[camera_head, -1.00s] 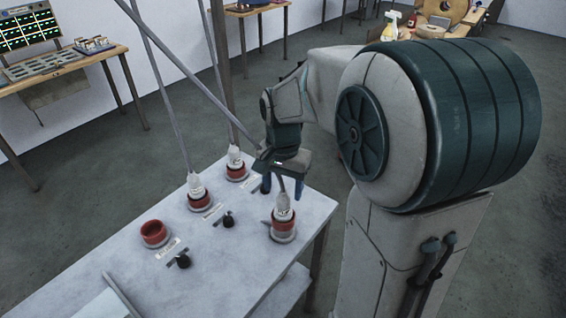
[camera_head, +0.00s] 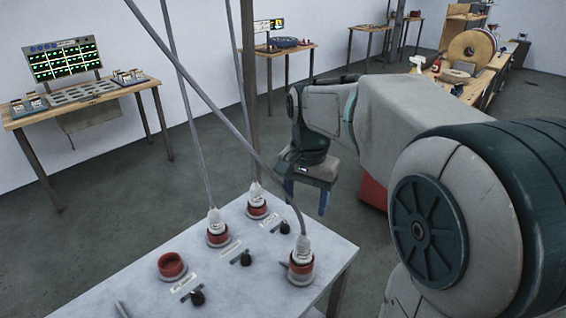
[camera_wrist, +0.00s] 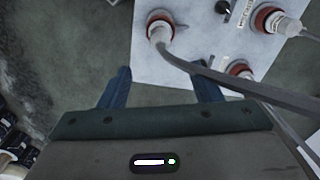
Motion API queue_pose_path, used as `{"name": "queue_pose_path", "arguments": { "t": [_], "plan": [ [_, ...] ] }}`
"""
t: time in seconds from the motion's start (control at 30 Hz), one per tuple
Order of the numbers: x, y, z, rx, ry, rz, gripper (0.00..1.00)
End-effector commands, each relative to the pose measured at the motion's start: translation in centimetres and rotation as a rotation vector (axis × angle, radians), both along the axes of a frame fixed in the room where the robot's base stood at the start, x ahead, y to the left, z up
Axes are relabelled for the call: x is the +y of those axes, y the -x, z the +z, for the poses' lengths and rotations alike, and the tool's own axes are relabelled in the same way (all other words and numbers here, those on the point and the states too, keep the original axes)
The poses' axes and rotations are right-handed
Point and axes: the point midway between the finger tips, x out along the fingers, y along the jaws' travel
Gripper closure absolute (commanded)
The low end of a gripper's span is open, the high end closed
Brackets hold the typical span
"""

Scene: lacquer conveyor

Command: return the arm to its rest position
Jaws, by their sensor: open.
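My gripper (camera_head: 306,192) is open and empty in the head view, its blue fingers pointing down. It hangs beyond the far right end of the white table (camera_head: 240,287), higher than the tabletop. In the wrist view my gripper's two blue fingers (camera_wrist: 163,88) are spread apart with nothing between them. My arm bends from the right side of the head view toward the gripper. A white plug with a cable stands in the nearest red socket (camera_head: 301,268), apart from my gripper.
Two more plugged red sockets (camera_head: 218,238) and an empty one (camera_head: 171,266) are on the table, with black knobs (camera_head: 197,297). Grey cables rise past my gripper's left; in the wrist view a cable (camera_wrist: 225,80) runs close by the right finger. Open floor (camera_head: 200,190) lies behind.

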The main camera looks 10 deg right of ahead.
Motion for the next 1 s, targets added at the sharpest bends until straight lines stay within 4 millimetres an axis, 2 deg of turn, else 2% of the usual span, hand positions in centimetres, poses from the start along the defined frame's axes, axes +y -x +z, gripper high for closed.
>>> {"name": "queue_pose_path", "arguments": {
  "t": [0.17,0.33,0.5,0.7,0.8,1.0],
  "plan": [
    [0.0,1.2,-0.1,-0.022,0.001,0.051,0.42],
    [0.0,4.9,-0.9,-0.086,0.012,0.216,0.42],
    [0.0,9.1,-2.5,-0.161,0.038,0.417,0.42],
    [0.0,12.7,-4.5,-0.225,0.072,0.598,0.42],
    [0.0,13.6,-5.1,-0.241,0.084,0.648,0.42],
    [0.0,14.0,-5.5,-0.25,0.091,0.678,0.42]
  ]
}}
